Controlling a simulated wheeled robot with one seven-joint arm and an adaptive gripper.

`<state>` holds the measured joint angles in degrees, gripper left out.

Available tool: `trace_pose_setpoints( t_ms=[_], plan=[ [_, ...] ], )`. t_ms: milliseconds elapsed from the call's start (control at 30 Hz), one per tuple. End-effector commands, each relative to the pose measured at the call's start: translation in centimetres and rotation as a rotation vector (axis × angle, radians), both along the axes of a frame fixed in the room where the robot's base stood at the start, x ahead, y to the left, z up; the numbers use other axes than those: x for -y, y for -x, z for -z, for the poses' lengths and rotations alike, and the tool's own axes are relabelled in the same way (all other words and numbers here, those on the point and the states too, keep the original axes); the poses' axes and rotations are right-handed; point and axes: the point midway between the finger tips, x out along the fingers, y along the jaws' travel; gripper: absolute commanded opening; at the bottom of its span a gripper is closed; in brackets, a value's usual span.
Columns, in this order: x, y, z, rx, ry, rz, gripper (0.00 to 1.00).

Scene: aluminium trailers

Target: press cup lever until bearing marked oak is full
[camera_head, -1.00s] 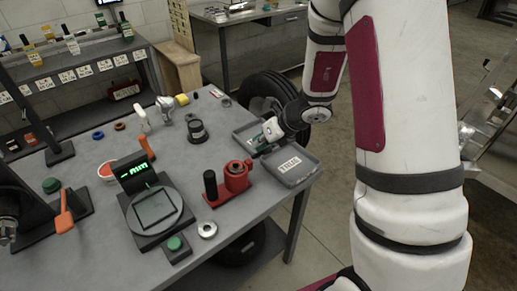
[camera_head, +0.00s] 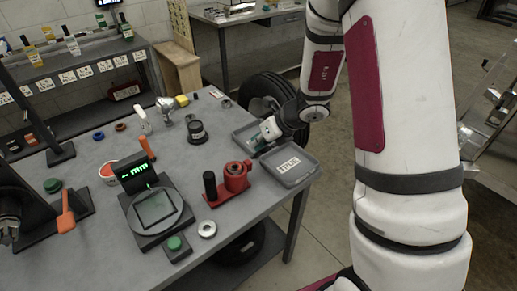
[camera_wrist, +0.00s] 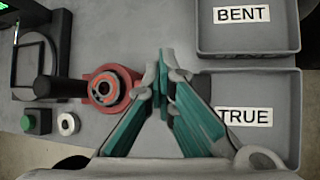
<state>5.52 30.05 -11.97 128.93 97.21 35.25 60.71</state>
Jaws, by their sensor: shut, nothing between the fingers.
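A red cup device (camera_head: 236,178) stands near the table's front edge, with a black handle (camera_head: 210,188) upright at its left end. In the wrist view, the red cup (camera_wrist: 127,76) holds a dark grey ring, and the black handle (camera_wrist: 58,88) lies to its left. A loose silver ring-shaped bearing (camera_head: 207,229) lies on the table; it also shows in the wrist view (camera_wrist: 68,124). I can read no oak mark on either ring. My gripper (camera_head: 256,141) is above the grey trays, behind and right of the red device. Its teal fingers (camera_wrist: 165,66) are shut and empty.
Grey trays labelled BENT (camera_wrist: 242,46) and TRUE (camera_wrist: 288,112) lie at the table's right. A scale with a lit green display (camera_head: 132,172) and a green button (camera_head: 174,243) stand left of the red device. An orange lever (camera_head: 66,213) is farther left.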

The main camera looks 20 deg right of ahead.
Motion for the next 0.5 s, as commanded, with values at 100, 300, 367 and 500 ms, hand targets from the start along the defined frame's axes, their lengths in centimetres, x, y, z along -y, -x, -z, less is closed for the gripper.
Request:
trace_pose_setpoints(
  t_ms=[100,300,367,500],
  plan=[
    [-0.2,0.2,-0.8,-0.001,0.001,0.001,0.0],
    [-0.4,0.2,-1.7,0.001,0.001,0.001,0.0],
    [-0.5,0.2,-1.8,0.001,0.001,0.002,0.0],
    [-0.5,0.1,-1.8,0.002,0.001,0.002,0.0]
  ],
)
